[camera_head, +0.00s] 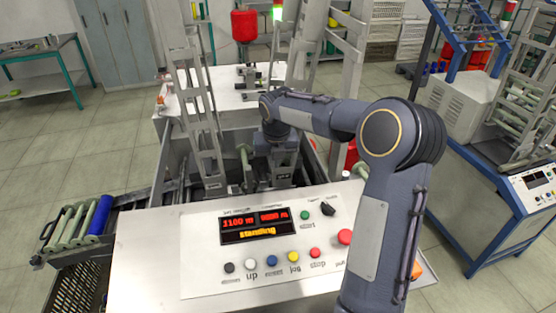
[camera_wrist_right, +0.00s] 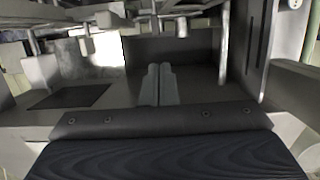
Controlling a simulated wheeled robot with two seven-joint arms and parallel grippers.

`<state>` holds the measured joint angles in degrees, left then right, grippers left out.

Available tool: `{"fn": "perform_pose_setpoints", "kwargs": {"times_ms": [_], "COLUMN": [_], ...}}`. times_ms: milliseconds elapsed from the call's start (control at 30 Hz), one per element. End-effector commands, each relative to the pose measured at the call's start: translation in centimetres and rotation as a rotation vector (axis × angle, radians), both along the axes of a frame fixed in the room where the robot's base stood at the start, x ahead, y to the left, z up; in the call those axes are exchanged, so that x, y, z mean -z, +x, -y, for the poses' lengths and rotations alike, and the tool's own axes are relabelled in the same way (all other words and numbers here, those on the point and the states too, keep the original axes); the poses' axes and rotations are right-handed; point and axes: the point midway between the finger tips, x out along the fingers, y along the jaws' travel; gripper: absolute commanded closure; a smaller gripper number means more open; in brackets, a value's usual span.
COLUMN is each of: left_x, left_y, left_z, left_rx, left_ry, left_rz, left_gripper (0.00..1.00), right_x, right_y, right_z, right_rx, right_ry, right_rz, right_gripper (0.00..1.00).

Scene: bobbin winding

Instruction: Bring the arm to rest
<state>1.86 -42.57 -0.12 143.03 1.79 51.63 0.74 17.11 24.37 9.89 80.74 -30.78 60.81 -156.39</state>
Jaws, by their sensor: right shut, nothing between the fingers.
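My right arm (camera_head: 392,210) rises over the right part of the control panel and bends left and inward over the winding machine. Its right gripper (camera_head: 283,176) is down among the machine's frames, behind the panel. In the right wrist view the two fingers (camera_wrist_right: 158,85) lie side by side, shut with nothing between them. Whether they touch any part of the machine I cannot tell. My left gripper is not in view.
The control panel (camera_head: 190,267) has coloured buttons and a display (camera_head: 257,226) reading "standing". Upright metal frames (camera_head: 199,100) stand close around the gripper. A crate with rollers (camera_head: 72,228) and a blue bobbin (camera_head: 99,215) is at left. A blue-framed machine (camera_head: 510,190) is at right.

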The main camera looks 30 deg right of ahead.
Motion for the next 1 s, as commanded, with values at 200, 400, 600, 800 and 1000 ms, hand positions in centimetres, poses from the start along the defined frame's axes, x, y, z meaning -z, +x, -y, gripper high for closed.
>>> {"fn": "perform_pose_setpoints", "kwargs": {"times_ms": [200, 400, 600, 800, 1000], "left_x": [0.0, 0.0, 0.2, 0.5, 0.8], "left_y": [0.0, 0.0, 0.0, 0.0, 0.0], "left_z": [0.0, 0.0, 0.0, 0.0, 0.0], "left_rx": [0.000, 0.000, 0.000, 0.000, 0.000], "left_ry": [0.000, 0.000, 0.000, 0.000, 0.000], "left_rz": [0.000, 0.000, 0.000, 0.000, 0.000], "left_gripper": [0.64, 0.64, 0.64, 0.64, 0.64], "right_x": [0.1, -0.1, -2.4, -5.0, -5.5], "right_y": [0.0, -0.2, -3.4, -10.4, -17.6], "right_z": [0.0, 0.0, -1.8, -5.3, -8.8], "right_rx": [0.000, 0.011, 0.287, 0.861, 1.465], "right_ry": [0.000, 0.004, 0.103, 0.336, 0.608], "right_rz": [-0.001, 0.003, 0.055, 0.119, 0.112], "right_gripper": [1.00, 1.00, 1.00, 1.00, 1.00]}}
